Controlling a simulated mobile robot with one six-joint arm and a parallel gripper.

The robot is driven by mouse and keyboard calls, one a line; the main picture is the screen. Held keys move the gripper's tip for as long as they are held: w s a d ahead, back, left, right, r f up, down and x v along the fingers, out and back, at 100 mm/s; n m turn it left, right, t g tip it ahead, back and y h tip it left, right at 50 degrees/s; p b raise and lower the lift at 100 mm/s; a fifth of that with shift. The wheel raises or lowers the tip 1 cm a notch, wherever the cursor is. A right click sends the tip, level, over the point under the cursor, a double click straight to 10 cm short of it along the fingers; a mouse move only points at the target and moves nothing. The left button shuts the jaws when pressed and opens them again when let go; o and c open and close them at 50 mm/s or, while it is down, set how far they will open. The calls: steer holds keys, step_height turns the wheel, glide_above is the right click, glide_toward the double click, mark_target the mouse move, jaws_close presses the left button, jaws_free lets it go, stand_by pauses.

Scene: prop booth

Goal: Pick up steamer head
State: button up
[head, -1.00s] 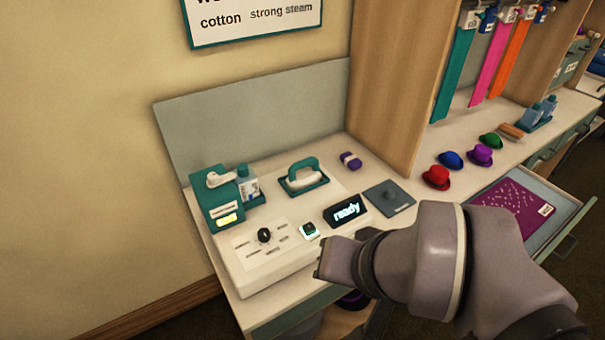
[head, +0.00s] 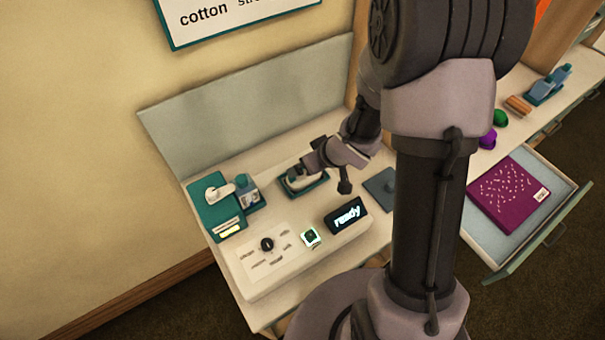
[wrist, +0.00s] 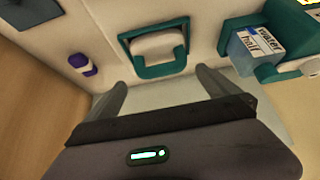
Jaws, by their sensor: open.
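The white steamer head with a teal handle (wrist: 157,45) sits in a teal cradle (wrist: 126,40) in the wrist view. In the head view the steamer head (head: 296,182) is partly hidden by my gripper (head: 304,168). My gripper is open and empty in the wrist view (wrist: 161,82). Its two fingers are spread about wider than the cradle, and the steamer head shows ahead of them, between their lines. I cannot tell the exact height of the fingers above it.
A teal box with a white spout (head: 220,205) and a water bottle (head: 248,190) stand left of the cradle. A purple block (wrist: 82,64) lies on its other side. A dial panel (head: 266,246) and a "ready" display (head: 346,215) are in front. A drawer (head: 535,230) is open at right.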

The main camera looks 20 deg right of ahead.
steer(key=b+x, duration=0.3)
steer(key=x, duration=0.3)
steer(key=shift+s+a+f, duration=0.1)
steer(key=shift+f, duration=0.05)
steer(key=shift+w+f, duration=0.1)
steer(key=shift+w, duration=0.15)
steer(key=shift+s, duration=0.1)
steer(key=shift+c, duration=0.7)
steer(key=c, duration=1.5)
